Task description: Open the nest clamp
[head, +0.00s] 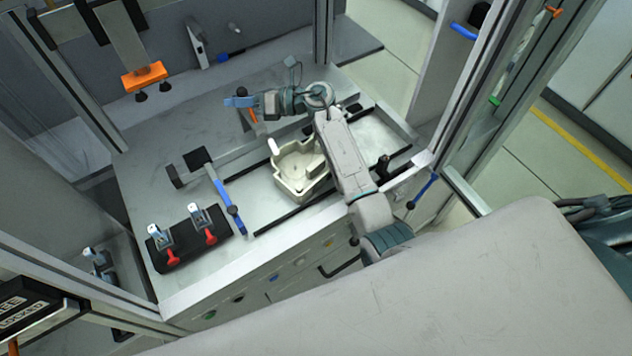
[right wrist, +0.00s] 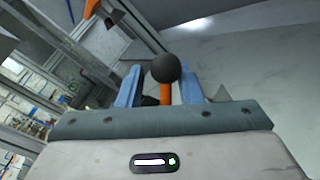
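The nest clamp's orange handle (head: 252,115) rises from the table behind the cream part (head: 300,168). My right gripper (head: 235,101) is at this handle, its blue fingers pointing left in the head view. In the right wrist view the orange handle (right wrist: 166,94) with its black ball knob (right wrist: 165,67) shows between the two blue fingers. Gaps show between the handle and both fingers, so the gripper is open around or just short of it; the exact depth cannot be told. My left gripper is not in view.
Two toggle clamps with red handles (head: 172,257) stand on a black block at the table's left front. A blue-handled bar (head: 226,196) lies between block and nest. An orange suction head (head: 145,76) hangs at the back left. Frame posts (head: 455,90) bound the cell.

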